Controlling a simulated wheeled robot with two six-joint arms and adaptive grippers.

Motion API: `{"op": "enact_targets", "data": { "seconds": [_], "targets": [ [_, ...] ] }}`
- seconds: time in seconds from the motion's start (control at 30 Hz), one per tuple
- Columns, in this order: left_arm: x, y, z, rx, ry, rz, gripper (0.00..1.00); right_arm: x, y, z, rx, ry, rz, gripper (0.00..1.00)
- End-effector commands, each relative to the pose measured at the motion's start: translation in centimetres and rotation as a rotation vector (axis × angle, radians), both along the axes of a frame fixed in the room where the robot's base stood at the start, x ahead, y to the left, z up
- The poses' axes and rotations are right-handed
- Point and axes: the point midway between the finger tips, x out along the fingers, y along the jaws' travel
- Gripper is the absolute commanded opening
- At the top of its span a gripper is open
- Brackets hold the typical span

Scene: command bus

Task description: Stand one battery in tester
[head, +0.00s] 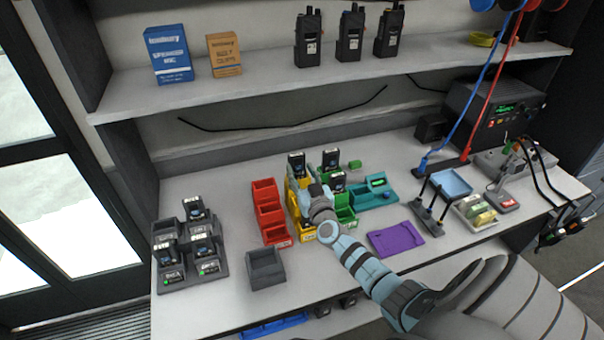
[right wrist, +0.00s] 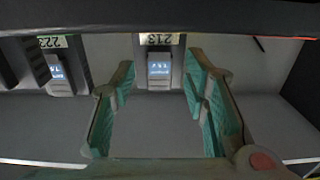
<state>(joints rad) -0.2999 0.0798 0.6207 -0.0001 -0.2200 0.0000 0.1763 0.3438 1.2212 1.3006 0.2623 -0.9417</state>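Black batteries with pale labels and blue marks stand in the dark rack (head: 190,272) at the left. Others, such as one black battery (head: 296,163) and another battery (head: 337,182), show around the coloured bins. The teal device with a small green screen (head: 372,195), which looks like the tester, lies right of the bins. My right gripper (head: 316,192) is over the yellow and green bins. In the right wrist view its teal-padded fingers (right wrist: 162,68) are apart, with a black unit labelled 213 (right wrist: 159,70) seen between the tips; contact is not clear. My left gripper is out of view.
Red bins (head: 269,212) and an empty grey bin (head: 265,268) stand left of my right gripper. A purple mat (head: 396,240) lies to its right. Radios (head: 308,38) stand on the shelf above. A blue tray (head: 452,184) is farther right.

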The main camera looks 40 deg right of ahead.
Motion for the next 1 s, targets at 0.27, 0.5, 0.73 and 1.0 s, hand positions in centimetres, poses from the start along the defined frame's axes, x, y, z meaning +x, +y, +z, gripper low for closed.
{"op": "enact_targets", "data": {
  "seconds": [0.27, 0.5, 0.73, 1.0],
  "targets": [
    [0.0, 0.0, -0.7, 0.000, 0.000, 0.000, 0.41, -0.2, 0.1, -0.6, -0.001, 0.001, 0.001, 0.41],
    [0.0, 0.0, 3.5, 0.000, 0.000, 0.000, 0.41, -6.2, 2.3, 0.8, 0.001, 0.005, 0.002, 0.41],
    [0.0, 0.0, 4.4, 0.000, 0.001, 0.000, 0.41, -12.2, 4.3, 0.4, 0.001, 0.002, 0.001, 0.41],
    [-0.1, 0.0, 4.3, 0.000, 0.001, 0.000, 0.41, -13.7, 4.9, 0.3, 0.000, 0.000, 0.000, 0.41]
  ]
}}
